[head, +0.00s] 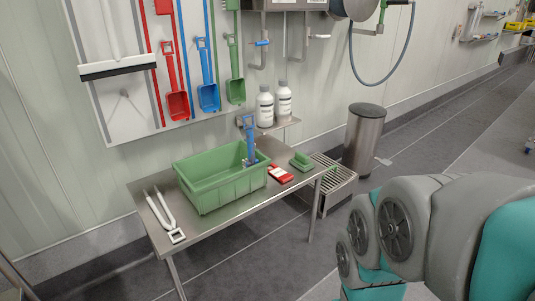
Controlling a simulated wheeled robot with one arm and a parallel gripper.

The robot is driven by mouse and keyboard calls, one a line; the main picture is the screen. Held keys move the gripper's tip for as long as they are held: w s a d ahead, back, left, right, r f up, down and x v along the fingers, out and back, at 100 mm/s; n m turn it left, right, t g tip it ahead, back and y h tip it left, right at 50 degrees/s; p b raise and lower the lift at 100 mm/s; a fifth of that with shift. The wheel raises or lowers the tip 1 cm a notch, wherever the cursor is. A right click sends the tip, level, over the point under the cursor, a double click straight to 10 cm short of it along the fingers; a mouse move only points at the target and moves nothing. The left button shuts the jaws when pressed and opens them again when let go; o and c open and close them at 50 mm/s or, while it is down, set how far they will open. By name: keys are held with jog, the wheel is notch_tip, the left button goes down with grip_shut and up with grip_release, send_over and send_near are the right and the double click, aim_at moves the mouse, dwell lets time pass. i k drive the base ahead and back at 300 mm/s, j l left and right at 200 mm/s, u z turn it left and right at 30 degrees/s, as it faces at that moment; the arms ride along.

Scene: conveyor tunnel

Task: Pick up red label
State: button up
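A small red object with a white patch (280,175), which looks like the red label, lies flat on the steel table (222,226). It is just right of the green crate (226,190), near the table's front right part. My grey and teal arm shows at the lower right, apart from the table. My gripper is not in view.
A blue-handled tool (249,130) stands upright at the crate's right end. A green brush (301,160) lies right of the red object. White tongs (163,214) lie at the table's left. A steel bin (363,140) stands behind right. Floor in front is clear.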

aim_at(283, 176)
jog(key=i+l, duration=0.35)
jog(key=i, duration=0.2)
jog(key=i+l, duration=0.35)
jog(key=i, duration=0.25)
